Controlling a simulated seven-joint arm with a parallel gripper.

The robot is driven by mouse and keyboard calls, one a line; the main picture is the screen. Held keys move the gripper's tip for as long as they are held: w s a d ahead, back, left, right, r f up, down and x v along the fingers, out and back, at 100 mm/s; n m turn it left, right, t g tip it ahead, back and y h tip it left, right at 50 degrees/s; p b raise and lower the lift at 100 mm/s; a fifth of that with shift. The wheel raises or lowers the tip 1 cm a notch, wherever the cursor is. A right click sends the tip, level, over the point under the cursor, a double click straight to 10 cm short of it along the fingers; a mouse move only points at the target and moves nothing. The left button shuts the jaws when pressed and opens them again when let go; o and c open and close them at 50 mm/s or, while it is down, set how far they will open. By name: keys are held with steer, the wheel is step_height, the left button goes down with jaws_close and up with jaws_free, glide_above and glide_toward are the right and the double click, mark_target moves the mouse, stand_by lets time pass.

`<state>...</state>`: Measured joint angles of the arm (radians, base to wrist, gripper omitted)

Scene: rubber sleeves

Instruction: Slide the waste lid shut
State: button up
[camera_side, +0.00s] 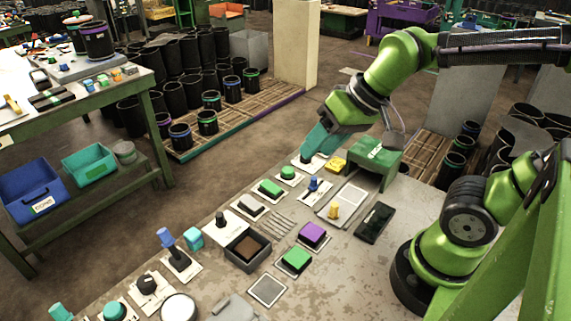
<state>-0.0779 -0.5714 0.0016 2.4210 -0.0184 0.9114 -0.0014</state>
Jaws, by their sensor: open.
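My gripper (311,152) has teal fingers and points down at the far end of the grey work table, close above a small pale plate (298,164). The gap between the fingers is hard to see from this side. A flat pale framed panel (350,199) with an upright yellow knob (333,211) lies to the right of the table's middle; it may be the waste lid, but I cannot read a label. My gripper is apart from it, farther back and to the left. An open dark box (247,262) with a brown inside stands nearer the front.
A green stand (376,152) and a yellow block (336,163) are close to the right of my gripper. Green buttons (270,187), a blue-topped lever (313,184), a purple block (312,233) and a black slab (375,222) crowd the table (340,280). Its front right is bare.

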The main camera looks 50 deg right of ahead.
steer(key=w+a+n+g, duration=0.3)
steer(key=w+a, duration=0.2)
steer(key=w, duration=0.3)
steer(key=n+g+h, duration=0.2)
steer(key=n+g, duration=0.1)
steer(key=n, duration=0.2)
glide_above(219, 214)
steer(key=shift+f, duration=1.15)
step_height(219, 214, down, 16)
steer(key=shift+f, duration=0.15)
jaws_close()
